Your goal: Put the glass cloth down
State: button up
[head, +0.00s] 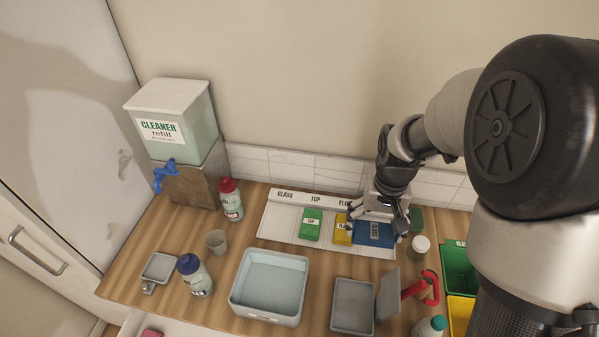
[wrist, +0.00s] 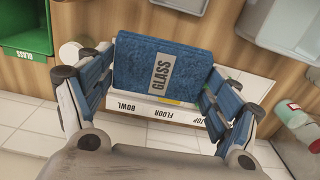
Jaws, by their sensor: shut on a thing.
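My gripper (head: 377,220) is shut on the blue glass cloth (head: 374,236), a folded block with a GLASS label. In the wrist view the cloth (wrist: 150,65) sits between the two fingers. The cloth is over the right part of a white tray (head: 272,234) whose back strip reads GLASS, TOP and FLOOR; BOWL shows in the wrist view. I cannot tell whether the cloth touches the tray. The section under GLASS is bare. A green cloth (head: 311,225) lies under TOP. A yellow cloth (head: 342,230) lies beside it, partly hidden by my gripper and the blue cloth.
A red-capped bottle (head: 231,200) and a cup (head: 216,241) stand left of the tray. A grey basin (head: 268,287) and an open grey box (head: 353,305) are in front. A small white-lidded jar (head: 420,244) and a green bin (head: 458,268) are right.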

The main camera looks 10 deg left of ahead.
notch_tip(320, 180, up, 4)
jog(key=r, duration=0.1)
send_over(340, 262)
notch_tip(340, 262, down, 21)
jog(key=b, duration=0.6)
jog(key=shift+r, duration=0.2)
jog(key=shift+f, duration=0.2)
jog(key=o, duration=1)
jog(key=shift+r, duration=0.1)
